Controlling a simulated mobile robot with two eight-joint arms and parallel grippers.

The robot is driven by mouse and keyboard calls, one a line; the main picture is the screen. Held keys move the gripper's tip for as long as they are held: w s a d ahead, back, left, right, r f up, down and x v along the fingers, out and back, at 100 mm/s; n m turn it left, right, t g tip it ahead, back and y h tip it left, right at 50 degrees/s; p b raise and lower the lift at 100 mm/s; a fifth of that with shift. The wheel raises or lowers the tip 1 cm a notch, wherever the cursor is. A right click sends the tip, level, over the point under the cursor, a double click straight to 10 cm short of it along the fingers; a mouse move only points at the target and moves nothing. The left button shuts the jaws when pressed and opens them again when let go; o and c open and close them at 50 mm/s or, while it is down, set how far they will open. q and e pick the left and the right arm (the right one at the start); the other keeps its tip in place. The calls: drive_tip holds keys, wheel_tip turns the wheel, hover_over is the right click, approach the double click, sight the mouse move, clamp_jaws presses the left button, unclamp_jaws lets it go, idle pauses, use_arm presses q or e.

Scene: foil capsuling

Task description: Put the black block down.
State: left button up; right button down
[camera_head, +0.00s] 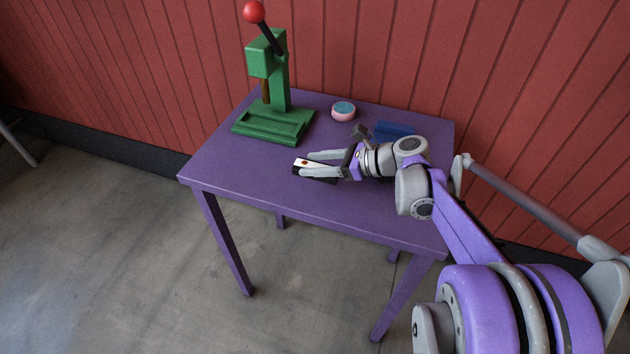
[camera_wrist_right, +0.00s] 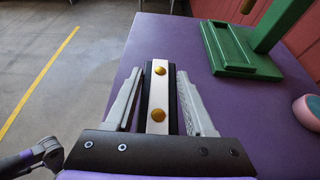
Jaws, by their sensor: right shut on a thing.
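The black block (camera_head: 300,169) has a white top strip with gold dots. It lies between the fingers of my right gripper (camera_head: 316,163), which is shut on it over the purple table (camera_head: 240,175). In the right wrist view the block (camera_wrist_right: 158,98) runs lengthwise between the two grey fingers of the gripper (camera_wrist_right: 160,100), with two gold dots showing. Its underside is hidden, and I cannot tell whether it touches the tabletop. My left gripper does not show.
A green lever press (camera_head: 270,120) with a red knob stands at the table's back left. A pink round container (camera_head: 343,111) with blue inside is at the back. A blue item (camera_head: 392,130) lies behind my right wrist. The tabletop's left and front are clear.

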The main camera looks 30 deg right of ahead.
sight(316, 188)
drive_tip(key=shift+f+b, duration=0.35)
drive_tip(key=shift+f, duration=2)
drive_tip(key=shift+s, duration=0.1)
drive_tip(key=shift+f, duration=0.15)
drive_tip(key=shift+c, duration=1.3)
unclamp_jaws()
drive_tip(key=shift+r, duration=0.3)
drive_tip(key=v, duration=1.2)
drive_tip(key=shift+f+p, duration=0.1)
drive_tip(key=shift+p, duration=0.2)
